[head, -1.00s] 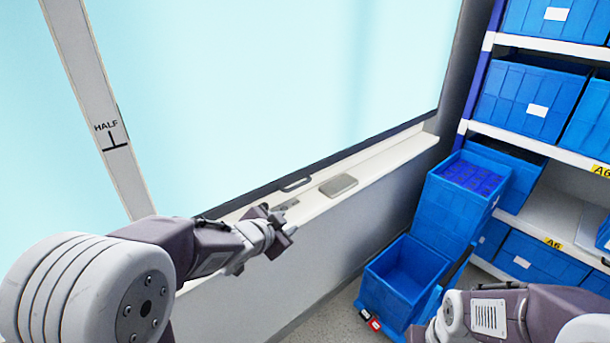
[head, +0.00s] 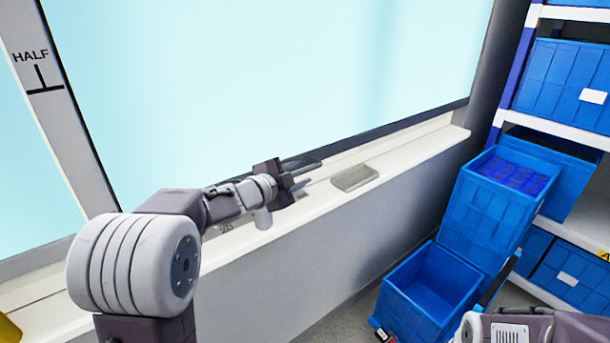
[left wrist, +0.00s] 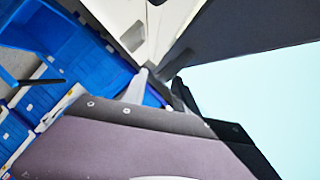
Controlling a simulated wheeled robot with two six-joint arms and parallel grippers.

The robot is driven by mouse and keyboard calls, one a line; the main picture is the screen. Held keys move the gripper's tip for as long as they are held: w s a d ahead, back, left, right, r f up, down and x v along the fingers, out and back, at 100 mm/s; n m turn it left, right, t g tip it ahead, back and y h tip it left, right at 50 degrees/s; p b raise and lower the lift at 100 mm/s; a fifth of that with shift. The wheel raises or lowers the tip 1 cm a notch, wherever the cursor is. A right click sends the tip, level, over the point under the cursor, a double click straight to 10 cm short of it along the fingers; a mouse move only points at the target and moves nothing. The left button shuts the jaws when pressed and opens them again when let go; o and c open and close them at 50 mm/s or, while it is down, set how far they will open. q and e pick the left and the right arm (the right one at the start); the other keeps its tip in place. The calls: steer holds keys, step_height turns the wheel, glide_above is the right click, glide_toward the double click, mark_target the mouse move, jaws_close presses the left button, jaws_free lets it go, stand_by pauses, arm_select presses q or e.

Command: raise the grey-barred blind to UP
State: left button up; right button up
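The blind (head: 300,70) is a pale blue sheet behind the sill, with a dark grey bar (head: 400,124) along its bottom edge, low at the sill. A dark handle (head: 303,161) sticks out from the bar. My left gripper (head: 296,178) is at the handle in the head view, partly covering it; I cannot tell whether they touch. In the left wrist view the two fingertips (left wrist: 161,78) stand apart, with the dark bar just beyond them. Nothing shows clearly held. My right arm shows at the bottom right, its gripper out of frame.
A HALF mark (head: 38,72) is on the white post at left. Blue bins (head: 437,283) and a shelf rack (head: 575,137) stand at right.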

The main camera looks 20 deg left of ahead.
arm_select(q)
steer(key=shift+x, duration=1.4)
jaws_close()
